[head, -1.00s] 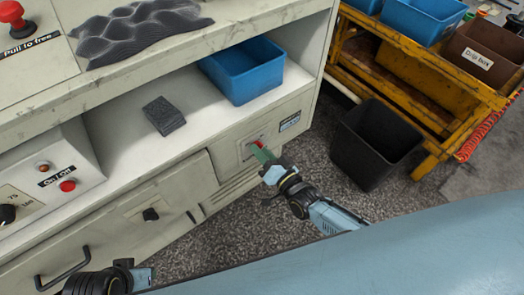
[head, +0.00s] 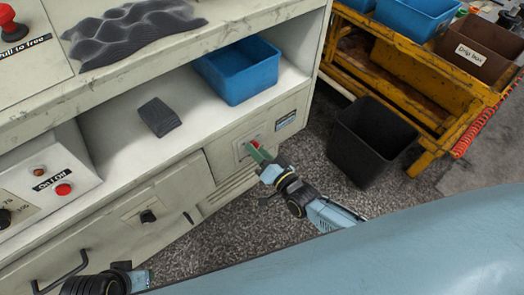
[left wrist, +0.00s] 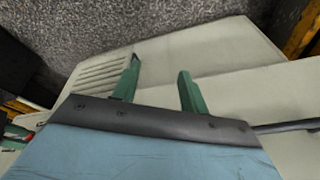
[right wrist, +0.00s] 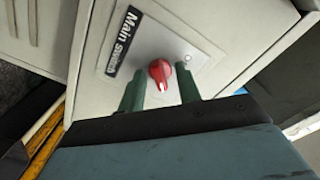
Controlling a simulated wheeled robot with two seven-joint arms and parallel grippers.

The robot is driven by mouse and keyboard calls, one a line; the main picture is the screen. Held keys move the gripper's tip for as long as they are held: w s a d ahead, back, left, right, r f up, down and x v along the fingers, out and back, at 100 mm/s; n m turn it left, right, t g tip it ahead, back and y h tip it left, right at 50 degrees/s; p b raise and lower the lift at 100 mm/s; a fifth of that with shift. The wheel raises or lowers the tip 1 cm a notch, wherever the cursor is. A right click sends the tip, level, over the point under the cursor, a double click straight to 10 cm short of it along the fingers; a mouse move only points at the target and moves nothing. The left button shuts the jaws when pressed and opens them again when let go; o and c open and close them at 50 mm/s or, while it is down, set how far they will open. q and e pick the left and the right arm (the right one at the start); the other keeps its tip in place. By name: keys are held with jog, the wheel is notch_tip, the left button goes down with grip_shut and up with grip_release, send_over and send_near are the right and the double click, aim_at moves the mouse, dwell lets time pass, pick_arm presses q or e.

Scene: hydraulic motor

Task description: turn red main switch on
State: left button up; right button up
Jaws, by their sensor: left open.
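The red main switch (right wrist: 160,70) is a round knob with a white mark on a light plate labelled "Main Switch" in the right wrist view. In the head view it sits low on the cabinet front (head: 254,144), partly hidden by my right gripper (head: 256,156). My right gripper's green fingers (right wrist: 160,90) are open, one on either side of the knob's near end. I cannot tell whether they touch it. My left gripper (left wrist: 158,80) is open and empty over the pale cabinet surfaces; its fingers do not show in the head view.
The cabinet shelf holds a blue bin (head: 238,72) and a dark block (head: 159,117). A black bin (head: 370,140) and a yellow cart (head: 400,75) stand to the right. A panel with a red button (head: 63,189) is at left. Speckled floor is clear below the right gripper.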

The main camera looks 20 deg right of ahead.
pick_arm(q)
jog(key=s+a+f+p, duration=0.1)
jog(key=a+f+p, duration=0.2)
jog(key=f, duration=0.4)
jog(key=shift+s+a+f+g+y, duration=0.15)
jog(key=shift+a+f+g+y, duration=0.15)
jog(key=shift+f, duration=0.1)
pick_arm(e)
jog(key=v, duration=1.3)
jog(key=shift+s, duration=0.2)
